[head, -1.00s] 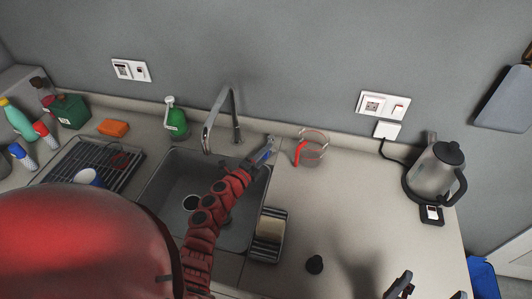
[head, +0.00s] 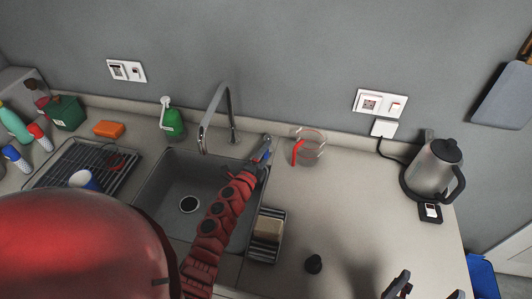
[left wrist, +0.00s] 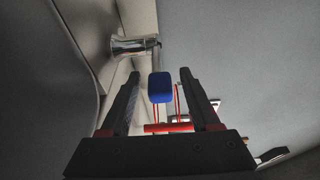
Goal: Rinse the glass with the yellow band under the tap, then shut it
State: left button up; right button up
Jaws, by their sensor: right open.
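The chrome tap (head: 213,112) arches over the grey sink (head: 163,202); no water shows under it. No glass with a yellow band shows in either view. My left gripper (head: 265,146) is beside the sink's back right corner, right of the tap base. In the left wrist view its fingers (left wrist: 160,73) stand apart, with a blue rounded piece (left wrist: 160,88) between them and gaps at both sides. My right gripper (head: 428,289) is open and empty at the bottom right edge.
A glass jug with a red handle (head: 309,147) stands right of my left gripper. A sponge holder (head: 267,235) is at the sink's right edge, a kettle (head: 433,170) far right. A drying rack (head: 90,160), blue-and-white cup (head: 83,179) and green soap bottle (head: 172,122) are left.

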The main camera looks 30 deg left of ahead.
pick_arm(q)
jog(key=s+b, duration=0.1)
jog(key=s, duration=1.6)
jog(key=shift+s+b, duration=0.2)
jog(key=shift+b, duration=0.1)
